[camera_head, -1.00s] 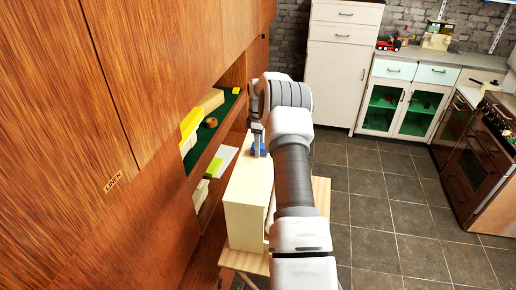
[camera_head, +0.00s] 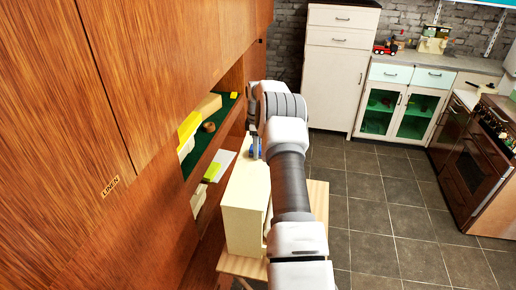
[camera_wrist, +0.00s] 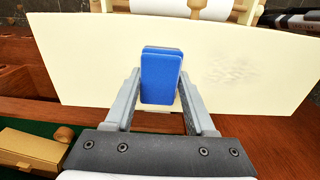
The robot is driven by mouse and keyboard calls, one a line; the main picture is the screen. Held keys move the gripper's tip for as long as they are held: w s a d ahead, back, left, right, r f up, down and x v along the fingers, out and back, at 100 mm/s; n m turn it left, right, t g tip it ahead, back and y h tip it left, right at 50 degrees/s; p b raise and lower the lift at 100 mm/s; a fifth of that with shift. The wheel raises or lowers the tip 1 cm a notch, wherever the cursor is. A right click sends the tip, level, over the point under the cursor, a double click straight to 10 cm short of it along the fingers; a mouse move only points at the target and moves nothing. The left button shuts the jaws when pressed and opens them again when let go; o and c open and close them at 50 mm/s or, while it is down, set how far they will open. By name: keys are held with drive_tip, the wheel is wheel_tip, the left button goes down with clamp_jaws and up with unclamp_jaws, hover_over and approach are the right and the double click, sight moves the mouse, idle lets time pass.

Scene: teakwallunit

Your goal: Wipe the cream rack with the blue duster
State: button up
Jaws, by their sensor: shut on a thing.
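The cream rack (camera_head: 241,205) stands on a small wooden table beside the teak wall unit, partly hidden behind my arm. Its pale top panel fills much of the wrist view (camera_wrist: 90,60), with a grey smudged patch (camera_wrist: 232,72) right of the duster. The blue duster (camera_wrist: 162,78) is between the fingers of my gripper (camera_wrist: 160,100), which is shut on it. The duster is over the panel; I cannot tell whether it touches. In the head view a bit of the duster (camera_head: 254,149) shows at the rack's far end, with my gripper mostly hidden by the arm.
The teak wall unit (camera_head: 120,100) rises close on the left, with an open green-lined shelf (camera_head: 222,112) holding yellow and wooden items. The wooden table (camera_head: 318,200) bears the rack. Tiled floor (camera_head: 385,210) is free on the right. White cabinets (camera_head: 335,70) stand behind.

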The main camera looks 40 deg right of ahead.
sight(252, 162)
drive_tip(key=shift+s+a, duration=0.45)
drive_tip(key=shift+s+a+f+b, duration=0.2)
drive_tip(key=shift+s+a+b, duration=1.2)
drive_tip(key=shift+s+a, duration=0.25)
drive_tip(key=shift+s+a+r+b, duration=0.2)
drive_tip(key=shift+s+a+b, duration=1)
drive_tip(key=shift+s+a, duration=1.85)
drive_tip(key=shift+s+a+f+b, duration=0.15)
drive_tip(key=shift+s+a+b, duration=0.35)
drive_tip(key=shift+s+a, duration=0.65)
drive_tip(key=shift+w+a, duration=0.2)
drive_tip(key=shift+a, duration=0.2)
drive_tip(key=shift+w+a, duration=0.2)
drive_tip(key=shift+w, duration=0.1)
drive_tip(key=shift+w+d+r+p, duration=0.2)
drive_tip(key=shift+w+d+p, duration=0.6)
drive_tip(key=shift+w+d, duration=0.35)
drive_tip(key=shift+w+d+f+p, duration=0.1)
drive_tip(key=shift+w+d+p, duration=1)
drive_tip(key=shift+w+d, duration=1.3)
drive_tip(key=shift+w+d+p, duration=0.8)
drive_tip(key=shift+w+d, duration=0.45)
drive_tip(key=shift+d, duration=0.2)
drive_tip(key=shift+w+d+p, duration=0.5)
drive_tip(key=shift+w+d, duration=0.5)
drive_tip(key=shift+w+d+p, duration=0.8)
drive_tip(key=shift+w+d, duration=0.4)
drive_tip(key=shift+f, duration=0.1)
